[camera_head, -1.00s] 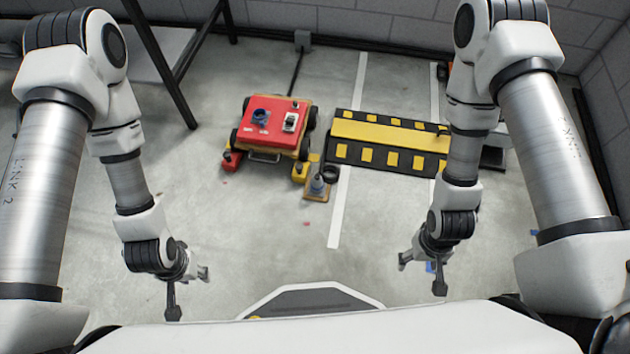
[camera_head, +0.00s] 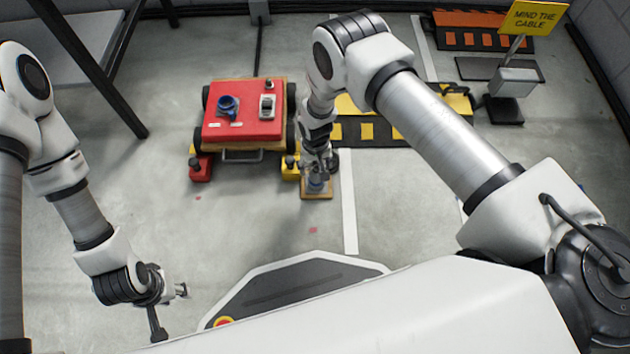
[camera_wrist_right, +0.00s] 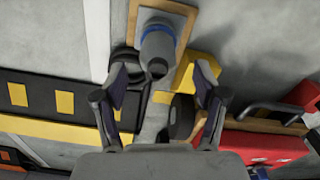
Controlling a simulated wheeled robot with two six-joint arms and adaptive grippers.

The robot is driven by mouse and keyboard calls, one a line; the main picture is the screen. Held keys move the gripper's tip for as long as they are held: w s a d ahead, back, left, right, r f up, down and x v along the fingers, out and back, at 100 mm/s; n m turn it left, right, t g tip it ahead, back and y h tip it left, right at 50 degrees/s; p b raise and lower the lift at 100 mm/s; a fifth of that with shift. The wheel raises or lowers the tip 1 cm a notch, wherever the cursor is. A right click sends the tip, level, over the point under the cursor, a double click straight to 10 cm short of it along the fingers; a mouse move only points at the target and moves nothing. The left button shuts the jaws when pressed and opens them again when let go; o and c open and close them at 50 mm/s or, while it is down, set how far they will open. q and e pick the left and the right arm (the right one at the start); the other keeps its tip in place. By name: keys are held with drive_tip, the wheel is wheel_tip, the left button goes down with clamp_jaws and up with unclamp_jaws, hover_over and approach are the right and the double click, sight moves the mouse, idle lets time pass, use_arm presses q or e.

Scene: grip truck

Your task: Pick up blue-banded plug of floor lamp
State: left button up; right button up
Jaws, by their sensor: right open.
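The blue-banded plug (camera_head: 316,186) is a grey piece standing on a small wooden board (camera_head: 318,195) on the floor, partly hidden by my right gripper in the head view. In the right wrist view the plug (camera_wrist_right: 158,48) shows its grey body and blue band at the top middle, just beyond the fingertips. My right gripper (camera_wrist_right: 160,78) is open and empty, with its fingers to either side of the plug's near end in the picture; I cannot tell whether they touch it. My left gripper (camera_head: 170,312) is open and empty, low at the left, far from the plug.
A red-topped cart (camera_head: 242,125) stands left of the plug, with red (camera_head: 200,168) and yellow (camera_head: 290,167) blocks at its near corners. A yellow-black cable ramp (camera_head: 375,132) lies to the right behind my right arm. A sign (camera_head: 534,18) stands beyond. Floor in front is clear.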

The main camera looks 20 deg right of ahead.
wheel_tip(320, 180, down, 5)
drive_tip(key=shift+s+d+r+b, duration=0.1)
drive_tip(key=shift+r+b, duration=0.1)
drive_tip(key=shift+b, duration=1)
drive_tip(key=shift+r, duration=0.2)
clamp_jaws()
wheel_tip(320, 180, up, 11)
drive_tip(key=p, duration=0.7)
drive_tip(key=shift+r, duration=0.15)
wheel_tip(320, 180, up, 12)
drive_tip(key=p, duration=1.1)
